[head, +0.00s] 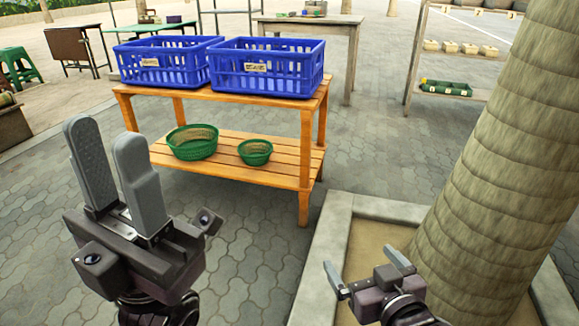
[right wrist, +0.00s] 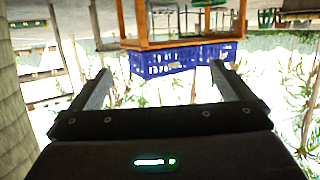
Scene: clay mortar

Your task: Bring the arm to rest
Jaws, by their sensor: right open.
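My left gripper (head: 103,130) stands large at the left of the head view, fingers pointing up, with a gap between them and nothing held. It is in front of the wooden table. My right gripper (head: 360,257) is lower right in the head view, open and empty, over the planter beside the tree trunk. In the right wrist view its two fingers (right wrist: 158,80) are spread wide with nothing between them. That view appears upside down.
Two blue crates (head: 165,62) (head: 266,68) stand on the wooden table (head: 310,105). Two green baskets (head: 192,142) (head: 255,152) sit on its lower shelf. A thick tree trunk (head: 500,170) rises close to my right gripper from a stone-edged planter (head: 317,260). Paving between table and planter is clear.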

